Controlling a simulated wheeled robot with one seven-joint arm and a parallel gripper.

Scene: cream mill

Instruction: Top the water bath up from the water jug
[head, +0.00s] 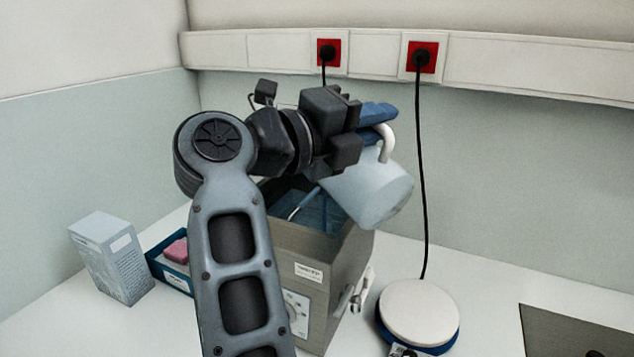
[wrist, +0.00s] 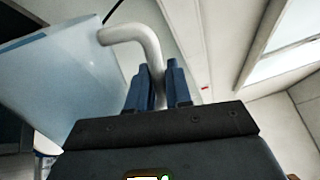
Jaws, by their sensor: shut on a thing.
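The water jug (head: 368,190) is pale, translucent and tilted, its open end toward the lower left over the water bath. My gripper (head: 384,121) is shut on the jug's white handle (head: 388,143). In the wrist view the blue fingers (wrist: 163,86) close on the handle (wrist: 147,45), and the jug body (wrist: 60,70) is at the left. The water bath (head: 345,255) is a grey-brown box with an open top, a dial and a label on its front. Bluish water (head: 318,212) shows inside it. My arm hides its left part. I cannot tell whether water is flowing.
A round white-topped device (head: 419,312) with a blue base stands right of the bath. A blue tray (head: 160,262) with a pink item and a grey-white carton (head: 110,258) are at the left. A black cable (head: 422,170) hangs from a red wall socket.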

